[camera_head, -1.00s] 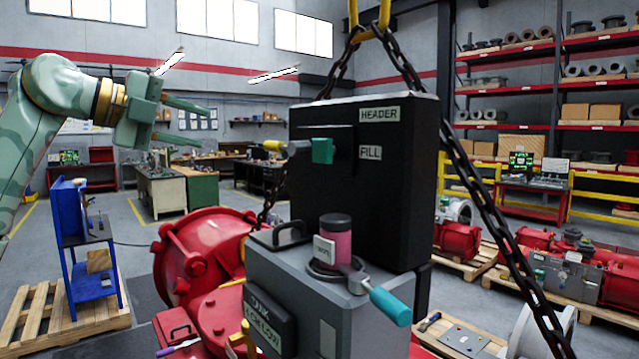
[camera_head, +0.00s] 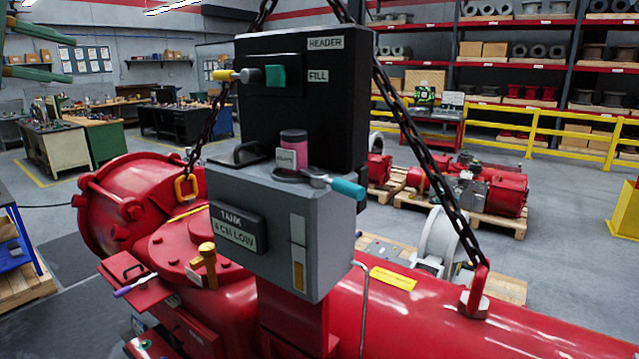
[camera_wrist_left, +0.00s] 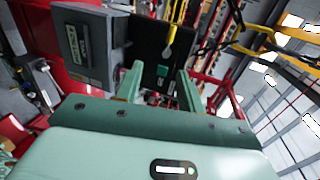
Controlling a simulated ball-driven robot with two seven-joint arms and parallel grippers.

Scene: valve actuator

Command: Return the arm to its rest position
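My left gripper (camera_head: 74,58) shows at the upper left edge of the head view, with only its two green fingers and a bit of arm in frame. The fingers are apart with nothing between them. In the left wrist view the fingers of my left gripper (camera_wrist_left: 160,80) are also spread, with the black header box (camera_wrist_left: 150,40) beyond them. In the head view the header box (camera_head: 335,110) stands to the right, clear of the gripper. The rest of my left arm is out of frame, and my right arm is not in view.
The grey tank box (camera_head: 270,215) carries a pink cylinder (camera_head: 293,148) and a teal-handled lever (camera_head: 348,188). It stands above a large red valve body (camera_head: 420,310). Dark chains (camera_head: 425,150) run beside the boxes. Open floor (camera_head: 570,210) lies to the right.

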